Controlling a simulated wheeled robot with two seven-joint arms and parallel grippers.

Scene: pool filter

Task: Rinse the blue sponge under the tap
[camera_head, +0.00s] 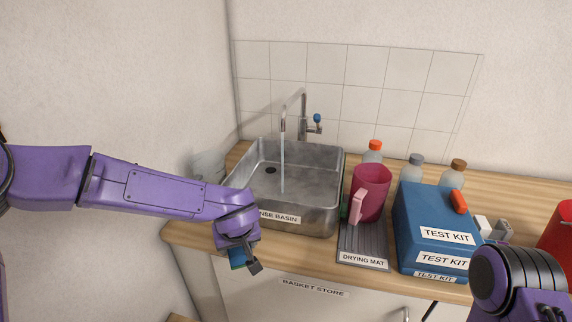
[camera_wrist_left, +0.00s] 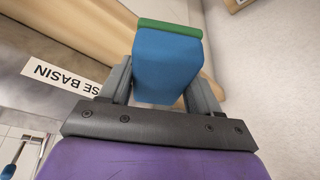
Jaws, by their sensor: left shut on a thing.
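The blue sponge (camera_wrist_left: 167,65) has a green layer along one face and sits between the fingers of my left gripper (camera_wrist_left: 160,88) in the left wrist view. The gripper is shut on it. In the head view, my left gripper (camera_head: 246,263) and a small part of the sponge (camera_head: 236,258) show in front of the basin's near left corner, outside the basin. The tap (camera_head: 303,115) stands behind the steel rinse basin (camera_head: 320,215), and a stream of water falls from its spout into the basin. My right gripper is out of view.
A blue test kit box (camera_head: 440,215) is further right, with several bottles behind. A red container (camera_head: 558,240) is at the right edge. My left forearm crosses the left side.

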